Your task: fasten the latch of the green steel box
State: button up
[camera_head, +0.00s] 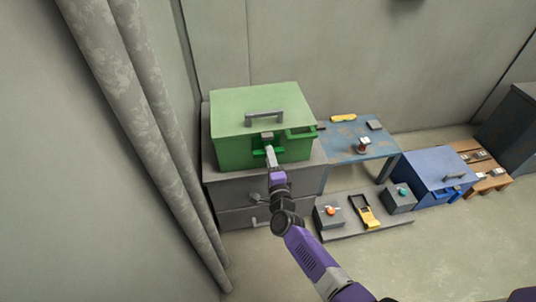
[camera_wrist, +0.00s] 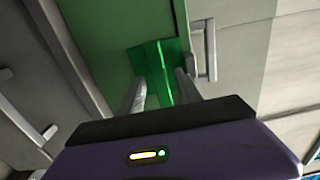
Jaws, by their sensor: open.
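The green steel box (camera_head: 233,148) stands on a grey drawer cabinet, with its lid (camera_head: 240,105) down. A small grey block (camera_head: 267,137) sits at the lid's front edge, and a green latch piece (camera_head: 258,153) shows on the front face below it. My gripper (camera_head: 270,152) is at this front face and hides part of the latch area. In the wrist view my gripper (camera_wrist: 162,90) is open, with one finger on each side of a green ribbed piece (camera_wrist: 165,65) on the box. I cannot tell whether the fingers touch it or whether the latch is fastened.
The drawer cabinet (camera_head: 225,187) has handles below the box. A blue table (camera_head: 345,147) stands to its right. A low shelf (camera_head: 385,228) with switch boxes and a yellow device (camera_head: 367,212) lies in front. A blue box (camera_head: 432,172) is farther right. Pipes (camera_head: 145,125) run along the left.

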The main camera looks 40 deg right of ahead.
jog(key=shift+b+x, duration=0.3)
jog(key=shift+x, duration=1.1)
grip_shut()
